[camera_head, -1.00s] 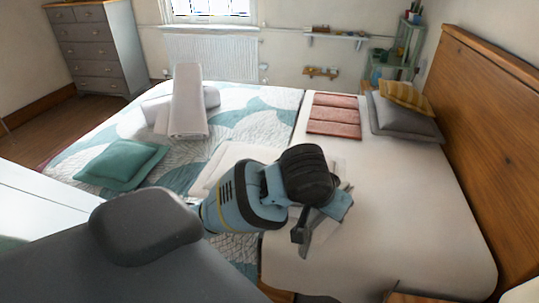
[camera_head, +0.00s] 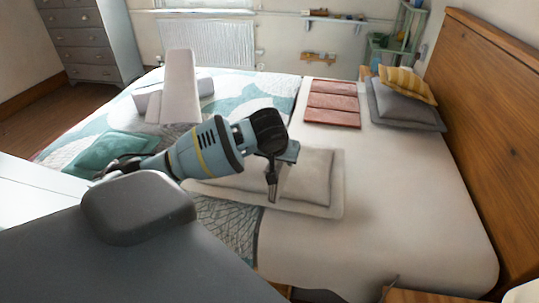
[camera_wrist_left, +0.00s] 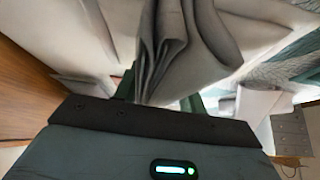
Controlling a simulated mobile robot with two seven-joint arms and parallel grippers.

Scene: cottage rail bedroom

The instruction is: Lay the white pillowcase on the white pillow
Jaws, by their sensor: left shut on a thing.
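My left gripper (camera_head: 273,188) is over the middle of the bed, pointing down, shut on pale cloth. In the left wrist view the white pillowcase (camera_wrist_left: 170,45) is bunched into tight folds between the fingers, with wider cloth spreading to both sides. In the head view a pale raised panel (camera_head: 310,172) shows on both sides of the gripper. It sits within a wider white padded rim, seemingly the white pillow (camera_head: 325,208). The arm covers part of both, and I cannot tell exactly where cloth and pillow part. My right gripper is not in view.
White rolled or folded linens (camera_head: 180,90) and a teal cushion (camera_head: 112,152) lie on the patterned quilt at left. A pink folded piece (camera_head: 332,103) and grey and yellow cushions (camera_head: 405,95) lie toward the wooden headboard (camera_head: 490,120). The near right sheet (camera_head: 400,215) is clear.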

